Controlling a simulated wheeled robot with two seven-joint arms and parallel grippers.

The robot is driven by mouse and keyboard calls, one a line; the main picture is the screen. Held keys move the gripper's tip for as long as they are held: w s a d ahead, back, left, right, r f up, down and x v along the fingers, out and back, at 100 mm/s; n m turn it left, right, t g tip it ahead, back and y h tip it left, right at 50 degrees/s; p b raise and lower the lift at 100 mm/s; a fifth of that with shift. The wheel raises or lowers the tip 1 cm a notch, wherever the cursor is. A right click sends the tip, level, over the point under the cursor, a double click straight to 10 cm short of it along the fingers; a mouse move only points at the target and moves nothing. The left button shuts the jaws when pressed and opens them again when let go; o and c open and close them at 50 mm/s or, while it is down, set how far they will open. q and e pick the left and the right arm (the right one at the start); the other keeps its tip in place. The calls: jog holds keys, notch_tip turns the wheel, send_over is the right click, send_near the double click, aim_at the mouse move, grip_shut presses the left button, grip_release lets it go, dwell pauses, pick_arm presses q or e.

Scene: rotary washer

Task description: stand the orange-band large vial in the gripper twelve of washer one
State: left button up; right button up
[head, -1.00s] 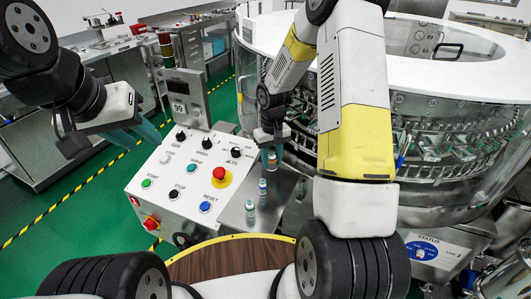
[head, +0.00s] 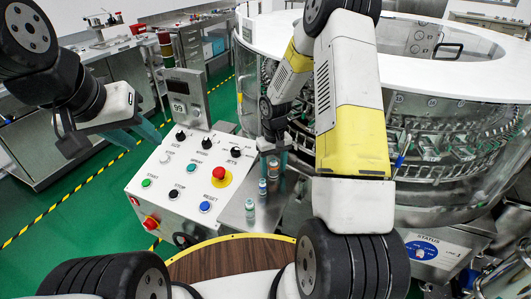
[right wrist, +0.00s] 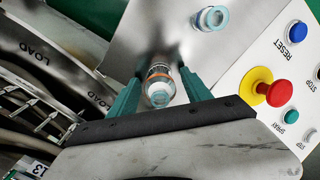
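The orange-band large vial (right wrist: 160,88) stands upright on the steel shelf beside the control panel; its orange band shows in the right wrist view. It also shows in the head view (head: 273,166). My right gripper (right wrist: 160,80) is open, with one teal finger on each side of the vial and a small gap visible at both sides. In the head view my right gripper (head: 273,160) points down at the vial. My left gripper (head: 141,131) hangs open and empty left of the panel. Washer one (head: 440,140) stands at right; gripper twelve cannot be made out.
Two other vials stand on the shelf, a blue-banded one (head: 263,187) and a greenish one (head: 250,207). The control panel (head: 175,185) with a red emergency button (head: 219,173) is just left. A wooden round top (head: 230,262) lies in front.

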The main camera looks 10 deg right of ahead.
aim_at(274, 159)
jog(key=shift+r, duration=0.1)
notch_tip(274, 159, up, 12)
jog(key=shift+f, duration=0.1)
jog(key=s+r+t, duration=0.2)
jog(key=s+r, duration=0.3)
jog(key=r, duration=0.5)
jog(key=s+a+r+m+t+y, duration=0.1)
jog(key=s+r+t, duration=0.1)
jog(key=s+r, duration=0.3)
jog(key=s+a+r+m+t+y, duration=0.1)
jog(key=s+r, duration=0.5)
jog(key=s, duration=0.8)
jog(key=shift+s+r+t, duration=0.15)
jog(key=shift+r+t, duration=0.05)
jog(key=shift+t, duration=0.4)
jog(key=shift+o, duration=0.4)
jog(key=shift+a, duration=0.1)
